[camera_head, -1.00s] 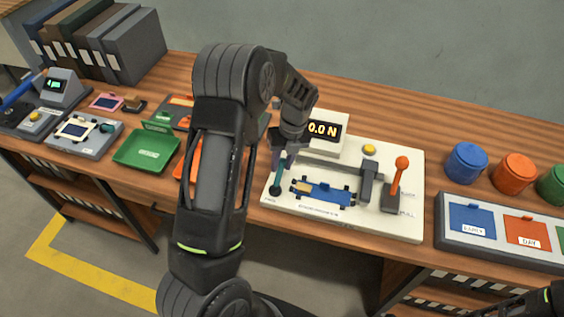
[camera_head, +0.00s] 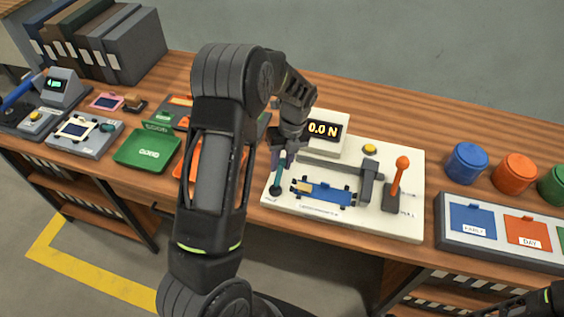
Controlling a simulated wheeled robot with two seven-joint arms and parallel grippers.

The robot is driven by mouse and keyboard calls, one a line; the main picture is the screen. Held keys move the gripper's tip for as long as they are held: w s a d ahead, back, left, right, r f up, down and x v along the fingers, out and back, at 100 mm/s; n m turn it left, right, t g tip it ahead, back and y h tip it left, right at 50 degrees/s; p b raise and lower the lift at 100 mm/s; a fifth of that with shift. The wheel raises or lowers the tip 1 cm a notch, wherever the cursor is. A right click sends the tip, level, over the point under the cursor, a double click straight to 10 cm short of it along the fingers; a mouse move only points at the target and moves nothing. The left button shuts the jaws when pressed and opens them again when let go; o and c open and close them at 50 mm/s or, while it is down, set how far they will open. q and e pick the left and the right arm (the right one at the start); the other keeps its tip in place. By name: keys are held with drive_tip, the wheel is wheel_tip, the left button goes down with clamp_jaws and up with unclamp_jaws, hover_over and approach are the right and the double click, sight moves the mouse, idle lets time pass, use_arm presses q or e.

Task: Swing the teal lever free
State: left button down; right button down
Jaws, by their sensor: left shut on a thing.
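The teal lever (camera_head: 278,179) stands roughly upright at the left end of a white test board (camera_head: 385,228). My left gripper (camera_head: 281,158) is shut on its upper part and hides the top.
An orange-knobbed lever (camera_head: 400,175), a grey clamp block (camera_head: 370,182) and a yellow button (camera_head: 369,149) are on the board. A green tray (camera_head: 147,151) and an orange tray (camera_head: 206,160) lie left. Blue (camera_head: 466,163) and orange jars (camera_head: 514,172) stand right, behind a labelled panel (camera_head: 450,235).

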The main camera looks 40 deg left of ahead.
use_arm(q)
drive_tip(key=n, duration=0.1)
drive_tip(key=a+n+b, duration=0.1)
drive_tip(key=n, duration=0.1)
drive_tip(key=shift+s+a, duration=0.3)
drive_tip(key=shift+s, duration=0.1)
drive_tip(key=s+a+n+h, duration=0.1)
drive_tip(key=n, duration=0.1)
drive_tip(key=shift+a+n+b, duration=0.1)
drive_tip(key=shift+n+b, duration=0.2)
drive_tip(key=shift+b, duration=0.05)
drive_tip(key=s+n, duration=0.1)
drive_tip(key=s+a+n+b, duration=0.1)
drive_tip(key=n, duration=0.1)
drive_tip(key=shift+n+h, duration=0.3)
drive_tip(key=shift+s+a+n+h+b, duration=0.2)
drive_tip(key=shift+s+n, duration=0.35)
drive_tip(key=shift+n, duration=0.3)
drive_tip(key=shift+s+a+n+h+b, duration=0.15)
drive_tip(key=shift+s+n, duration=0.35)
drive_tip(key=shift+n, duration=0.35)
drive_tip(key=shift+d, duration=0.1)
drive_tip(key=c, duration=1.3)
unclamp_jaws()
drive_tip(key=shift+o, duration=0.7)
